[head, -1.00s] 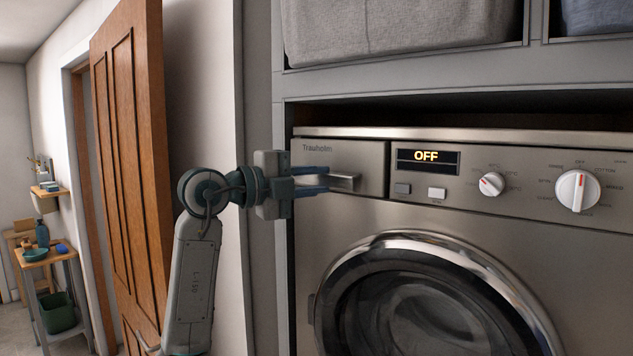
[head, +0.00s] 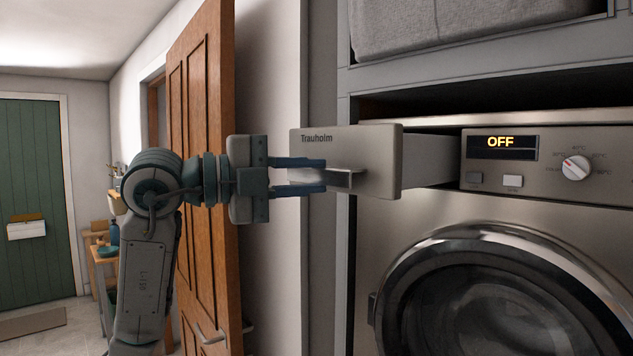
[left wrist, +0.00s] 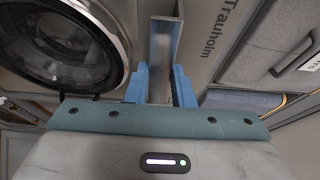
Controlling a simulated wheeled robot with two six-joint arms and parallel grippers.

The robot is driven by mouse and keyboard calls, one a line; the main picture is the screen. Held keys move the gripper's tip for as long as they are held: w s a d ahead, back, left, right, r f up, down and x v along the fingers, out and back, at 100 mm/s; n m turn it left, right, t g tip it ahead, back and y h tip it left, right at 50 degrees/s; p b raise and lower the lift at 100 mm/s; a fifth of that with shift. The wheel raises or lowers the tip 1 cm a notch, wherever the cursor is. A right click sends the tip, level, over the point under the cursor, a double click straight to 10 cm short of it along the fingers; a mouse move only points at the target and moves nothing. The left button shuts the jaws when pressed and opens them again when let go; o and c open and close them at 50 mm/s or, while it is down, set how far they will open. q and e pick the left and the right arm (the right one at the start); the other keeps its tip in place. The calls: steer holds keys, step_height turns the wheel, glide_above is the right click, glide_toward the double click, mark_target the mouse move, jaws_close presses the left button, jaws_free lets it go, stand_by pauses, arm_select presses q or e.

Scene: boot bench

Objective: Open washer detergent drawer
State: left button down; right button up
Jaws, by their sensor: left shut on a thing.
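The washer (head: 480,215) is stainless steel with a round door and a display reading OFF. Its detergent drawer (head: 385,150), with the name Trauholm on its front, stands well out from the panel in the head view, its grey side wall showing. My left gripper (head: 322,176) is shut on the drawer's handle (head: 345,178), a flat metal bar. In the left wrist view the handle (left wrist: 163,60) stands between the blue fingers (left wrist: 160,85), with the drawer front (left wrist: 205,40) behind it. The inside of the drawer is hidden. My right gripper is not in view.
A wooden door (head: 205,150) stands open behind my left arm. A shelf with a grey fabric bin (head: 470,25) is above the washer. A green door (head: 35,180) and a small side table (head: 103,255) are at the far left.

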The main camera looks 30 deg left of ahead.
arm_select(q)
steer(key=shift+f, duration=0.3)
steer(key=c, duration=1.6)
jaws_free()
steer(key=shift+o, duration=1.4)
steer(key=shift+w+d, duration=0.1)
steer(key=shift+w, duration=0.25)
steer(key=b+v, duration=0.5)
steer(key=v, duration=0.5)
steer(key=shift+s+a+b, duration=0.3)
steer(key=shift+b, duration=0.1)
